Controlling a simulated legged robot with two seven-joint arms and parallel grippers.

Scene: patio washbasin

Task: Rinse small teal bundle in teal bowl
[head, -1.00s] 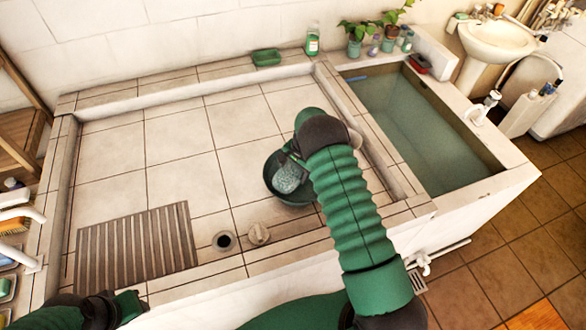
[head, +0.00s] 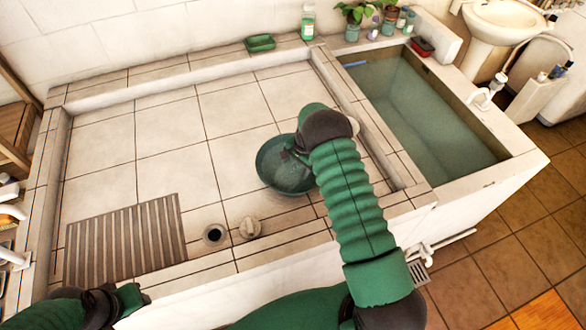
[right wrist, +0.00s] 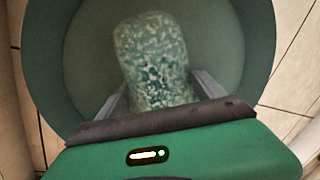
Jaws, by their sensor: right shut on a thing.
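The teal bowl (head: 264,160) stands on the tiled basin floor, right of the middle in the head view. The small teal bundle (head: 290,178), mottled pale and teal, is inside the bowl, low and dulled as if under water. In the right wrist view the bundle (right wrist: 155,60) stands out between two grey fingers, with the bowl's wall (right wrist: 55,65) around it. My right gripper (right wrist: 158,95) is shut on the bundle's near end. In the head view my right arm partly covers the bowl. My left gripper (head: 128,300) is at the lower left, away from the bowl; its jaws are unclear.
A slatted rack (head: 125,245) lies at the basin's front left. A drain hole (head: 214,234) and a pale knob-like plug (head: 250,227) are in front of the bowl. A water-filled trough (head: 425,120) lies to the right. A green soap dish (head: 260,43) sits on the back ledge.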

